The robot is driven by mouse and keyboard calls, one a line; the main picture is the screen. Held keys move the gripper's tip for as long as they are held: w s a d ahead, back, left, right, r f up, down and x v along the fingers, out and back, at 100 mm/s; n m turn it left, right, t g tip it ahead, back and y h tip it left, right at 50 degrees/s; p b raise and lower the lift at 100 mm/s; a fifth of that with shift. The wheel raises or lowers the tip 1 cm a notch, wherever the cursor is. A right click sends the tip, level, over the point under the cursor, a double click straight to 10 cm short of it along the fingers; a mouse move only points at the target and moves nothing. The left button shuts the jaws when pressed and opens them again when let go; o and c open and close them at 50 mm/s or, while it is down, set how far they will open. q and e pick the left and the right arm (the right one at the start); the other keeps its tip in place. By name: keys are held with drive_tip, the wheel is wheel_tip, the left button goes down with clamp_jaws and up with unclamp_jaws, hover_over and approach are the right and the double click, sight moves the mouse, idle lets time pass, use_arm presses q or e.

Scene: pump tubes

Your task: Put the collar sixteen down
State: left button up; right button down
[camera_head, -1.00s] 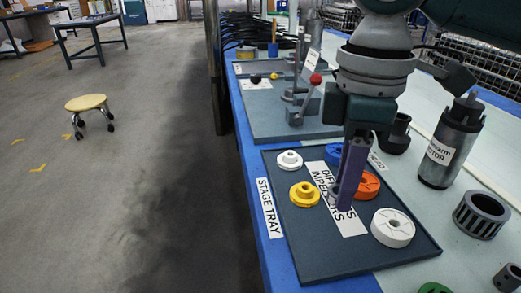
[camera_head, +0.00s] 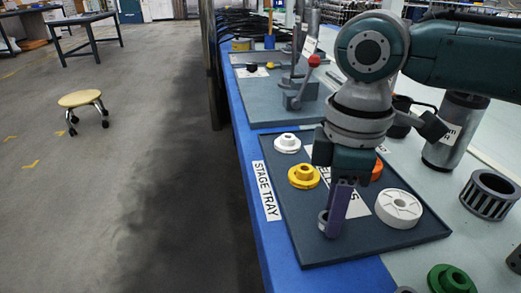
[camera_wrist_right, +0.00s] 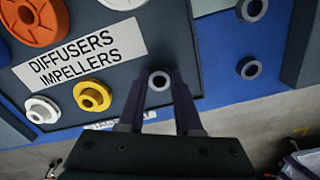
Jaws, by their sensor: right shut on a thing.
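My right gripper (camera_head: 336,222) points down over the near part of the dark stage tray (camera_head: 290,225). In the right wrist view its purple fingers (camera_wrist_right: 159,82) are closed on a small grey ring, the collar (camera_wrist_right: 159,74), one finger on each side. The collar (camera_head: 324,217) also shows at the fingertips in the head view, close above or at the tray surface; I cannot tell whether it touches. Two similar grey rings, an upper one (camera_wrist_right: 252,9) and a lower one (camera_wrist_right: 249,68), lie on the blue surface in the right wrist view. My left gripper is not visible.
The tray holds a small white part (camera_head: 287,143), a yellow part (camera_head: 303,176), an orange part (camera_head: 377,170) and a large white disc (camera_head: 398,208). A slotted dark ring (camera_head: 488,195) and a green part (camera_head: 452,280) stand to the right. The tray's near left corner is clear.

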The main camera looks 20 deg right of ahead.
drive_tip(key=c, duration=0.6)
unclamp_jaws()
drive_tip(key=shift+f, duration=0.1)
wheel_tip(320, 180, up, 12)
drive_tip(key=p, duration=0.5)
drive_tip(key=shift+r, duration=0.2)
